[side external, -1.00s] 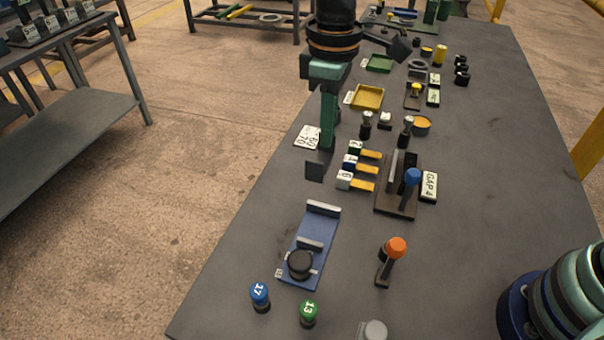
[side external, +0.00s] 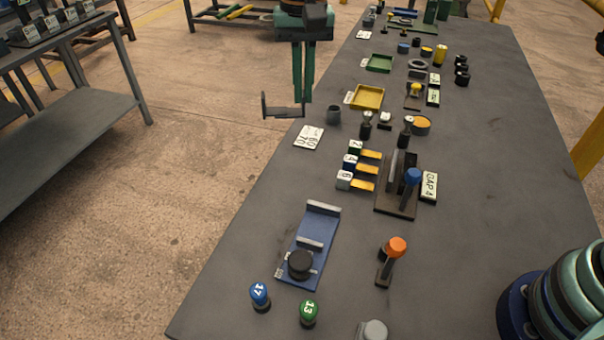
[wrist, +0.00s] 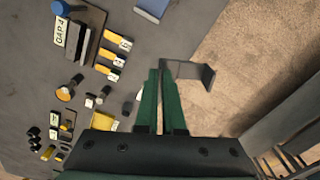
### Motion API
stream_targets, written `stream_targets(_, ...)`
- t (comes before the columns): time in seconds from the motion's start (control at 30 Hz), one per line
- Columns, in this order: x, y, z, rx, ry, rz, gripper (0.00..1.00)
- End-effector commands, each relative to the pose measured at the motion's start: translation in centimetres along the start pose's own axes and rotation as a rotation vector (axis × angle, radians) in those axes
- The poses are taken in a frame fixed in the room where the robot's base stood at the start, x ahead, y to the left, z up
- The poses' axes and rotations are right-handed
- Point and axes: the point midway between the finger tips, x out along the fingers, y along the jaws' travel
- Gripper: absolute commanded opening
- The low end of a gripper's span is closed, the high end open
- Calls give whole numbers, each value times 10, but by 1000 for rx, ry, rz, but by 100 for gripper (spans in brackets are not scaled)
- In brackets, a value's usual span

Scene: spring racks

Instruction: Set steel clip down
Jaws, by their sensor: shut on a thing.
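The steel clip (side external: 285,112) is a thin dark bracket with a bent-up end. My gripper (side external: 303,101), with green fingers, is shut on one end of it. In the side view the clip hangs level at the fingertips, by the bench's left edge and against the floor behind. In the wrist view the clip (wrist: 189,66) juts right from the fingertips (wrist: 158,72), partly over the bench edge with pale floor behind. Its exact height above the bench is hard to tell.
A white number plate (side external: 309,137) and a grey cup (side external: 334,115) are nearest on the bench (side external: 240,210). A yellow tray (side external: 367,98), tagged yellow strips (side external: 366,170) and a black GAP 4 stand (side external: 397,200) stand to the right.

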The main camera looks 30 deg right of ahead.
Motion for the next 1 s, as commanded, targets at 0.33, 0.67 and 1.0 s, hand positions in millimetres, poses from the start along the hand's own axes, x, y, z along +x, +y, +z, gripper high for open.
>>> stream_targets(0.33, 4, -6, -20, 370, 0, -1, 0)
stream_targets(0.67, 60, -6, -20, 399, -2, 4, 0)
stream_targets(1.0, 139, -6, -20, 397, -2, 3, 0)
